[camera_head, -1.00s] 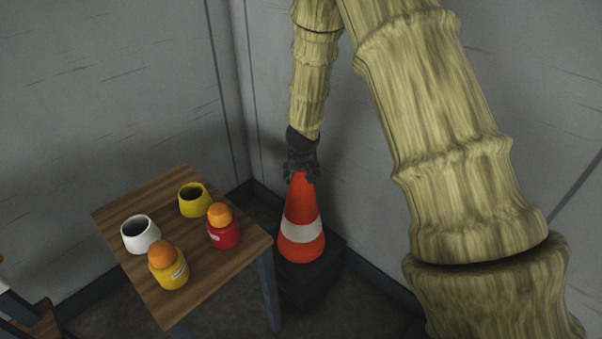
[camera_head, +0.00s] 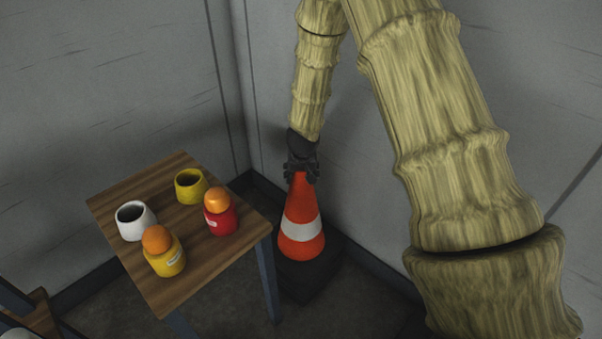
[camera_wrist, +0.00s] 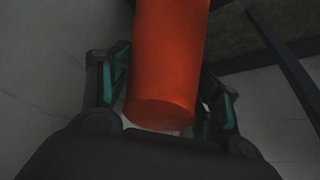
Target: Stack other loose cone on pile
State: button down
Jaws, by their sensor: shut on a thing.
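An orange cone (camera_head: 302,242) with a white band and a dark square base stands upright near the room's corner, just right of the small wooden table. My gripper (camera_head: 301,177) is shut on the top of this cone, from above. In the wrist view the orange cone (camera_wrist: 168,70) lies between the two fingers of my gripper (camera_wrist: 165,108). Whether the cone's base touches the floor is hard to tell. No other cone and no pile are in view.
Grey walls (camera_head: 100,80) close in behind. Another piece of wooden furniture (camera_head: 40,318) shows at lower left.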

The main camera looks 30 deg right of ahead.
jog(key=shift+f+b, duration=1.05)
jog(key=shift+f, duration=1.15)
jog(key=shift+c, duration=1.3)
grip_release()
jog(key=shift+s, duration=0.1)
jog(key=v, duration=1.2)
